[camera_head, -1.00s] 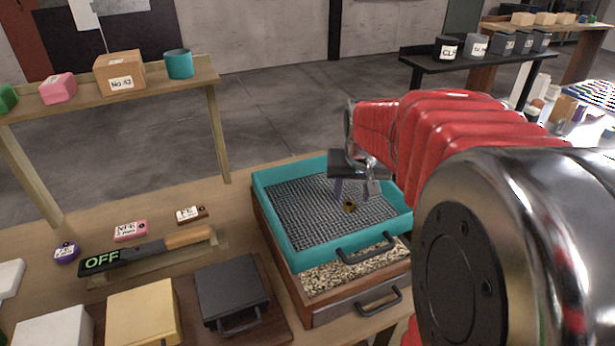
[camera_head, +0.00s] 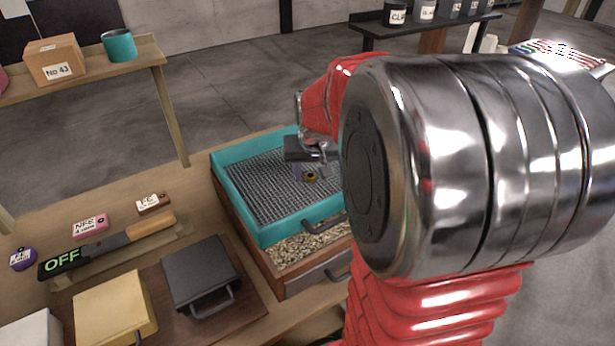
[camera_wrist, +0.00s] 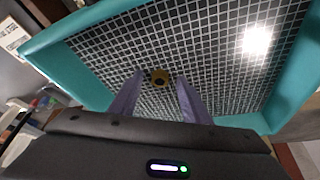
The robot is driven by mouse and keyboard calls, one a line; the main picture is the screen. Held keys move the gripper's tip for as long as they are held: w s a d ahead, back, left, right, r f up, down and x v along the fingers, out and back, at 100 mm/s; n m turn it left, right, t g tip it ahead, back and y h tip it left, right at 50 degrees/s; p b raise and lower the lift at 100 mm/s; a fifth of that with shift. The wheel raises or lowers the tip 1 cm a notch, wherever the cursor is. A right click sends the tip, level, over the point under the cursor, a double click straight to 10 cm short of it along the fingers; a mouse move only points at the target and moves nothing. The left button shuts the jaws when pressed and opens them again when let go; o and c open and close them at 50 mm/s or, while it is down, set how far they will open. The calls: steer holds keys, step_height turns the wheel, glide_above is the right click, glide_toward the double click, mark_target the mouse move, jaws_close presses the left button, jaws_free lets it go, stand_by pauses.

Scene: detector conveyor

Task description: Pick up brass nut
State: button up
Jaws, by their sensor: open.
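In the head view my gripper (camera_head: 308,172) is over the right part of the tray, close to the nut. I cannot tell whether the fingers touch the mesh.
The tray sits on a wooden box of gravel (camera_head: 300,246) with a drawer handle. Left of it are a dark lidded box (camera_head: 200,268), a yellow box (camera_head: 112,306) and an "OFF" detector (camera_head: 62,262). The tray's teal walls surround my gripper.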

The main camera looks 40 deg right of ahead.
mark_target(311, 179)
steer(key=shift+c, duration=0.6)
jaws_close()
steer(key=shift+r, duration=0.1)
step_height(311, 179, up, 10)
stand_by(0.6)
stand_by(0.4)
